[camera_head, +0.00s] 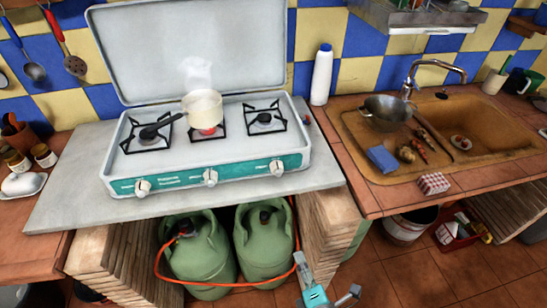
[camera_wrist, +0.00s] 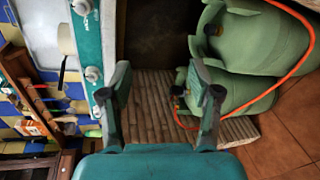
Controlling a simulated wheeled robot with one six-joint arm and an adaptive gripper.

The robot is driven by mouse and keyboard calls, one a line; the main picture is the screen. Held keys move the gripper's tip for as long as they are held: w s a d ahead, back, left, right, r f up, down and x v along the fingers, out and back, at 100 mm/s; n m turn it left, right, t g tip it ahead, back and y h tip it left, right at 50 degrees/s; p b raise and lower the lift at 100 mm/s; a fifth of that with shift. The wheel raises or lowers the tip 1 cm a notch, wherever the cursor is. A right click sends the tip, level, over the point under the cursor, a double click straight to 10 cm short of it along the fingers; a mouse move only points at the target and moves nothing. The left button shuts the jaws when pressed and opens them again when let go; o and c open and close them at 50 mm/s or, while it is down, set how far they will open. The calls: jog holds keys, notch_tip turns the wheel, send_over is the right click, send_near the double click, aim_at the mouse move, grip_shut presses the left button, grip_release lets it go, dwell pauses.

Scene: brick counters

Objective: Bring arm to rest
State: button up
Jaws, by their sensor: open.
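My gripper (camera_head: 327,279) is at the bottom of the head view, in front of the counter and low beside the green gas bottles. Its teal body and two dark fingers show. In the wrist view my gripper (camera_wrist: 161,94) is open, with its fingers spread wide and nothing between them. Beyond the fingers are the slatted wooden side (camera_wrist: 155,110) and the green gas bottles (camera_wrist: 240,50). The rest of my arm is not visible in the head view.
A gas stove (camera_head: 215,176) stands on the counter with a steaming pot (camera_head: 203,106) on it. An orange hose (camera_head: 230,284) runs past the bottles. The sink (camera_head: 495,125) is at the right. Tiled floor (camera_head: 420,275) is clear at the lower right.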

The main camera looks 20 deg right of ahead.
jog(key=s+d+r+m, duration=0.1)
jog(key=s+r+m, duration=0.3)
jog(key=s+m, duration=0.6)
jog(key=s+r+m, duration=0.3)
jog(key=s+m, duration=0.7)
jog(key=s, duration=0.5)
jog(key=shift+d+r+g+y, duration=0.3)
jog(key=shift+d+r+y, duration=0.05)
jog(key=shift+y, duration=0.05)
